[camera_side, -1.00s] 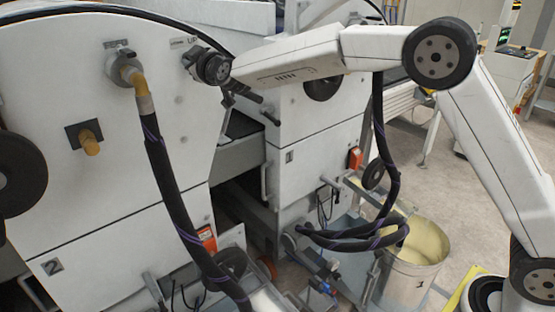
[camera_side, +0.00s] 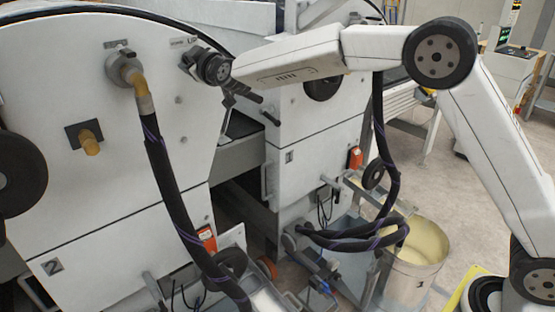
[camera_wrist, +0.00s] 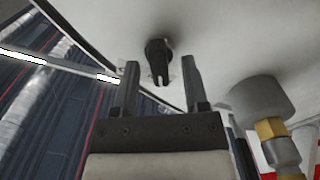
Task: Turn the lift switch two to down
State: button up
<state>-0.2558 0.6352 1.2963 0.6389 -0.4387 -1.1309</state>
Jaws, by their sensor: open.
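The lift switch two is a black knob (camera_wrist: 158,62) on the white panel of the machine marked 2. In the wrist view it sits ahead of my gripper (camera_wrist: 158,85), between and just beyond the two fingertips. The fingers are open, one on each side of the knob's line, and a gap shows between them and the knob. In the side view my gripper (camera_side: 190,60) is at the upper right of panel two (camera_side: 60,80), by the "UP" label (camera_side: 190,42). The switch itself is hidden there behind the gripper.
A pipe fitting with a yellow elbow (camera_side: 140,82) and black hose (camera_side: 170,190) is left of my gripper; its brass joint (camera_wrist: 270,128) shows at right in the wrist view. Machine one (camera_side: 315,150) stands to the right. A bucket (camera_side: 415,255) stands on the floor.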

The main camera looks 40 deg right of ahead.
jog(key=shift+s, duration=0.15)
jog(key=s, duration=0.7)
jog(key=shift+s, duration=0.25)
dwell(0.4)
jog(key=s+d+f+m+g+y, duration=0.1)
jog(key=s+d+f+g, duration=0.3)
jog(key=s+f, duration=0.4)
jog(key=s+d+f+m+g, duration=0.1)
jog(key=s+d+f+g, duration=0.3)
jog(key=s+f, duration=0.4)
jog(key=s+d+f+m+g, duration=0.2)
jog(key=s+f, duration=0.3)
jog(key=s, duration=0.4)
jog(key=s+d+f+m+g+h, duration=0.1)
jog(key=s+d+f+m+g, duration=0.1)
jog(key=s+f+g, duration=0.3)
jog(key=s+d+f, duration=0.1)
jog(key=s, duration=0.3)
jog(key=shift+s+d, duration=0.15)
jog(key=shift+d, duration=0.2)
